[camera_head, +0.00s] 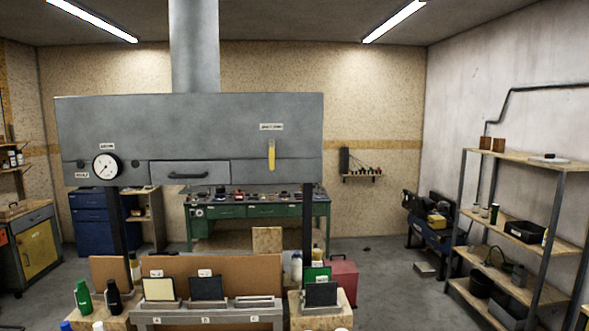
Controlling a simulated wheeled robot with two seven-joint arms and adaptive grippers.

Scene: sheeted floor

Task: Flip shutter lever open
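A yellow shutter lever (271,155) hangs upright on the right part of the front of a large grey metal hood (190,120). A small white label (271,127) sits above the lever; its text is too small to read. Neither of my grippers shows in the head view, and nothing touches the lever.
The hood also carries a round dial (106,166) and a drawer with a dark handle (188,175). Below it stand bottles (113,297) and a slotted rack (208,312) with panels. A metal shelf (520,230) stands at right.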

